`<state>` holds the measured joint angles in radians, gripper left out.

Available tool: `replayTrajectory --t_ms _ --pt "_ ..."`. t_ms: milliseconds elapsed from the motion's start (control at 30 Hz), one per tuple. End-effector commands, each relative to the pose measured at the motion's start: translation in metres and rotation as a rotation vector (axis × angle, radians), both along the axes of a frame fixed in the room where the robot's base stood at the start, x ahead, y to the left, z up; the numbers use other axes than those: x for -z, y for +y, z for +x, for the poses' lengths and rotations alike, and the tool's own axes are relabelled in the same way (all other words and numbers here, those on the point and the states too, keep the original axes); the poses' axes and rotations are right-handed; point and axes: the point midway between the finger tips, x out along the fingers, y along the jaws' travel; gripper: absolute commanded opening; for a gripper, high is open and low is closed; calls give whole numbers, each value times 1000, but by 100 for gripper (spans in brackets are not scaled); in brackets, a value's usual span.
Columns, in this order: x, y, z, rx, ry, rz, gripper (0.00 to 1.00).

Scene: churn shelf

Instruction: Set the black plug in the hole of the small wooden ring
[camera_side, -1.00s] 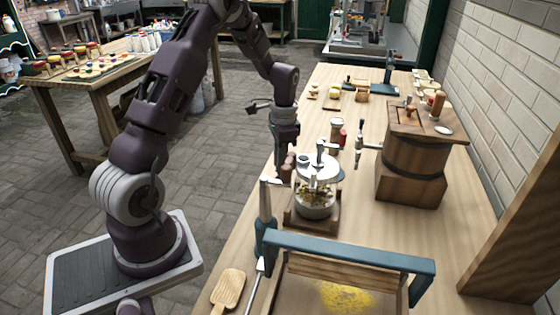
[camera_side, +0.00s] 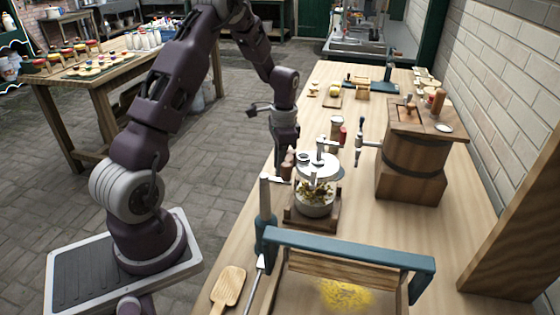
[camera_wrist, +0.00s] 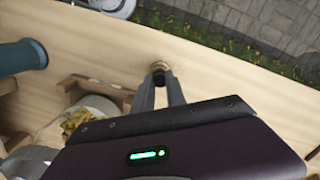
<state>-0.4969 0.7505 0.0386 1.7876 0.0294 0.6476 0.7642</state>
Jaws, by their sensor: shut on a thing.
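My gripper (camera_wrist: 160,76) points down at the bench in the wrist view, its two fingers close together. A small black plug (camera_wrist: 158,66) is between the fingertips, which partly cover it. The small wooden ring (camera_wrist: 157,73) shows as a tan rim right at the plug, low over the bench. I cannot tell whether the plug is inside the hole or just above it. In the side view my gripper (camera_side: 285,150) is over the bench's left edge, behind the glass jar, and its fingertips, the plug and the ring are not clear.
The glass jar with a metal lid (camera_side: 316,165) stands in a wooden frame close to my gripper. A wooden churn (camera_side: 410,170) stands to the right. A teal-framed press (camera_side: 350,250) and a wooden paddle (camera_side: 229,287) are in front. The bench edge is near my fingers.

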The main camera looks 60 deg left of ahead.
Motion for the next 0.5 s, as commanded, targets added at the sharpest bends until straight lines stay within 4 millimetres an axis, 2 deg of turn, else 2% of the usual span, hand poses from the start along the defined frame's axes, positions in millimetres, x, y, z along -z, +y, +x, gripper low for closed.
replayTrajectory --t_ms 500 --pt "10 0 0 0 0 0 0"
